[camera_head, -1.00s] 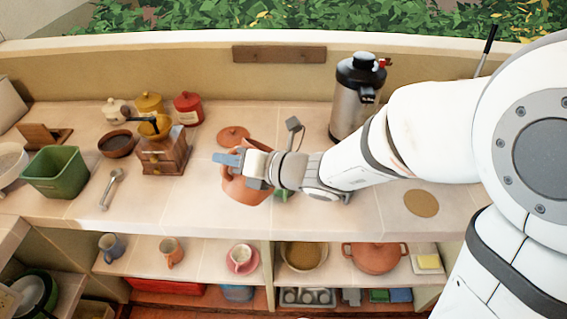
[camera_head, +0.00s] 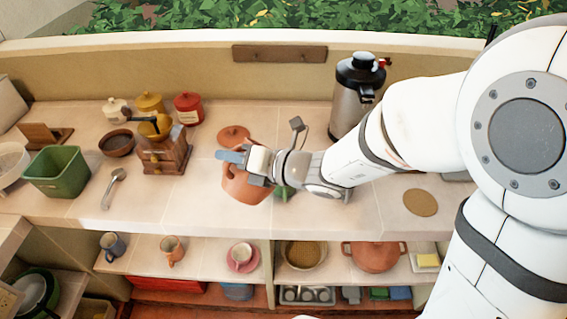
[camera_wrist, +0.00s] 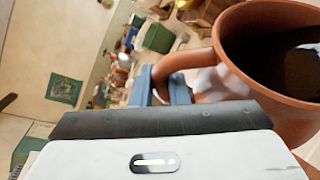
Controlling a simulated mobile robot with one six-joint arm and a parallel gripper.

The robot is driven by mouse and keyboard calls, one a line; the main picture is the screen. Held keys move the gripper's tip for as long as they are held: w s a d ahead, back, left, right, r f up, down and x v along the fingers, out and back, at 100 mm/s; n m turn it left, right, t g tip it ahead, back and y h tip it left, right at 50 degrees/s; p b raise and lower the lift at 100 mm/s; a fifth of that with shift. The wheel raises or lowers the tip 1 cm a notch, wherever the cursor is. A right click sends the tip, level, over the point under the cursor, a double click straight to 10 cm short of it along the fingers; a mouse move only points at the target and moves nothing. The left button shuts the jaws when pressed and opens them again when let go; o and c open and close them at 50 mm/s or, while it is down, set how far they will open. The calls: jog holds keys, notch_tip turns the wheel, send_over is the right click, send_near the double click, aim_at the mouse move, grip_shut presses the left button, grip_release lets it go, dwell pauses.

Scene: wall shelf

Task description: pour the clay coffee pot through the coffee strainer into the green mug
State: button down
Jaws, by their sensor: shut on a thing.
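The clay coffee pot (camera_head: 243,187) is held over the worktop near its front edge. It also shows in the wrist view (camera_wrist: 240,32), with dark contents inside and its rim tilted in that picture. My gripper (camera_head: 232,157) is shut on its handle; the blue fingers show in the wrist view (camera_wrist: 165,88). A small green part (camera_head: 283,191), probably the green mug, shows behind and below my wrist, mostly hidden. A grey, paddle-like piece on a thin stem (camera_head: 296,125) rises behind my wrist; I cannot tell whether it belongs to the coffee strainer.
A clay lid (camera_head: 233,133) lies behind the pot. A steel airpot (camera_head: 348,105) stands behind my forearm. A coffee grinder (camera_head: 163,155), a spoon (camera_head: 114,188) and a green bin (camera_head: 58,177) are to the left. A round mat (camera_head: 420,203) lies right.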

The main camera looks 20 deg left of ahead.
jog(key=shift+w+d+r+m+p, duration=0.15)
jog(key=shift+w+r+m+p, duration=0.1)
jog(key=shift+w+m+p, duration=0.05)
dwell(1.4)
jog(key=s+f+n+b, duration=0.1)
jog(key=b, duration=0.1)
jog(key=s+a+n+b, duration=0.1)
jog(key=b, duration=0.1)
jog(key=shift+s+a+f+t, duration=0.1)
jog(key=shift+s+f+t, duration=0.2)
jog(key=shift+s+f, duration=0.05)
jog(key=shift+r+h, duration=0.25)
jog(key=shift+h, duration=0.05)
jog(key=shift+w+f, duration=0.15)
jog(key=shift+a+f+n, duration=0.15)
jog(key=shift+f+n, duration=0.05)
jog(key=shift+n, duration=0.1)
jog(key=s+a+f+n+t+h+b, duration=0.2)
jog(key=s+f+n+b, duration=0.3)
jog(key=b, duration=1.3)
jog(key=shift+s+a+f+t, duration=0.3)
jog(key=shift+s+a+f, duration=0.3)
jog(key=shift+f, duration=0.1)
